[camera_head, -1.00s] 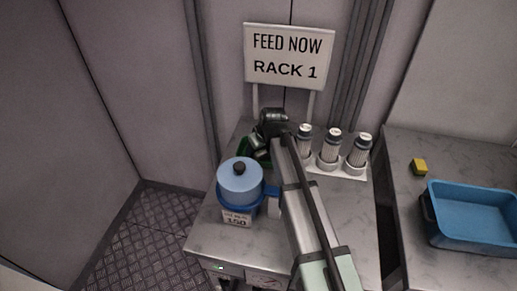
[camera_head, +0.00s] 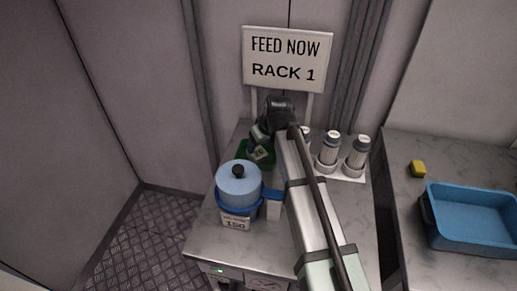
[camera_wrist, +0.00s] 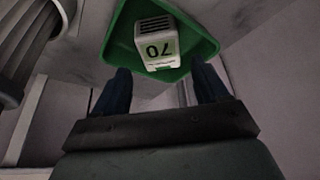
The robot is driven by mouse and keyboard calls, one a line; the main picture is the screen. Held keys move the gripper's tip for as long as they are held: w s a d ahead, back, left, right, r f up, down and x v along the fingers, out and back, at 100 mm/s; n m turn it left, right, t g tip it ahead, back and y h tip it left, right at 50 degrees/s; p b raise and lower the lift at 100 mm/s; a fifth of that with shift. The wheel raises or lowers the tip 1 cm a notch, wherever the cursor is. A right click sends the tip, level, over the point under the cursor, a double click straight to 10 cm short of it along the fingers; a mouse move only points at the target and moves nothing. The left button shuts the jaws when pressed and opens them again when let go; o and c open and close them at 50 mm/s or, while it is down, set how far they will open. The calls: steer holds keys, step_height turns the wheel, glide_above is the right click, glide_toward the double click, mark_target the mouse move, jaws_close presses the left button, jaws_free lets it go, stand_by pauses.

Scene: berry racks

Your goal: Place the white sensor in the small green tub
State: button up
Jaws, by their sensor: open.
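The white sensor (camera_wrist: 157,40) is a small box with dark slots and a green-edged label that reads 70, upside down in the wrist view. It lies inside the small green tub (camera_wrist: 117,50). In the head view the tub (camera_head: 241,147) is at the back left of the table, partly hidden by my gripper (camera_head: 258,146). In the wrist view my gripper (camera_wrist: 158,82) is open, with its two dark fingers apart below the sensor in the picture. The fingertips are near the tub's edge, and nothing shows between them.
A blue-lidded container (camera_head: 239,185) marked 150 stands in front of the tub. Capped cylinders (camera_head: 330,150) stand in a white rack to the right, behind my arm. The FEED NOW RACK 1 sign (camera_head: 287,60) is behind. A yellow block (camera_head: 418,169) and a blue bin (camera_head: 429,226) sit on the right counter.

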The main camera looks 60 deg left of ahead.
steer(key=v, duration=0.5)
steer(key=shift+r, duration=0.15)
